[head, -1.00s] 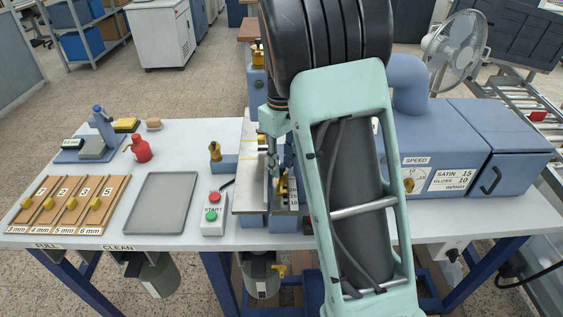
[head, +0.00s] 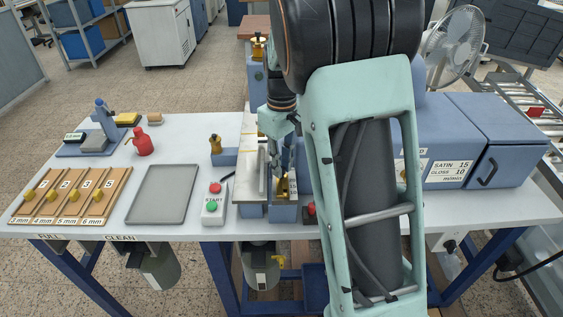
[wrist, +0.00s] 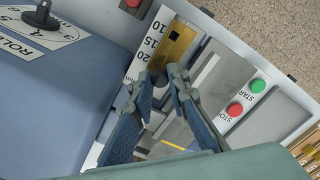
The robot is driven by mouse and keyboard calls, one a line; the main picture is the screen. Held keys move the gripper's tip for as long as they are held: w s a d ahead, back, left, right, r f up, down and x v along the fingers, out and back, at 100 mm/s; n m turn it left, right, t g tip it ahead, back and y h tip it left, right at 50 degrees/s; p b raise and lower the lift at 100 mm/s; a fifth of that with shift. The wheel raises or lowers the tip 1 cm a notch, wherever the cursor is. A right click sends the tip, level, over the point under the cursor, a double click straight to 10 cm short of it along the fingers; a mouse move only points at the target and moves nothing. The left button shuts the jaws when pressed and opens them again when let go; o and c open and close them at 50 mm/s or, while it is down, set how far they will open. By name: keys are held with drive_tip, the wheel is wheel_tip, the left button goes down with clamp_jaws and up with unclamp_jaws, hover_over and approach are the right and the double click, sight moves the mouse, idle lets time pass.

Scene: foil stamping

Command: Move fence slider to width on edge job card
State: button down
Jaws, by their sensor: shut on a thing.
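The fence slider shows in the wrist view as a dark round knob (wrist: 158,77) beside a scale strip (wrist: 146,45) marked 10, 15 and 20. A brass plate (wrist: 177,45) lies just beyond it; brass also shows low at the fence in the head view (head: 279,188). My gripper (wrist: 155,80) has its fingertips on both sides of the knob and is shut on it. In the head view my gripper (head: 277,165) is over the narrow press bed, partly hidden by my arm. I cannot read the slider's exact mark. No edge job card can be made out.
A START/STOP box (head: 213,207) stands just left of the bed, with a grey tray (head: 162,194) farther left. The blue machine (head: 475,140) with a SATIN/GLOSS card (head: 450,173) stands at the right. A red button (head: 310,208) is near the front edge.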

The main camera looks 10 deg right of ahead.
drive_tip(key=shift+s, duration=0.2)
drive_tip(key=c, duration=1.8)
unclamp_jaws()
drive_tip(key=shift+a, duration=0.1)
drive_tip(key=shift+c, duration=0.2)
drive_tip(key=shift+r, duration=0.1)
drive_tip(key=shift+r, duration=0.3)
wheel_tip(320, 180, up, 11)
drive_tip(key=shift+r, duration=0.15)
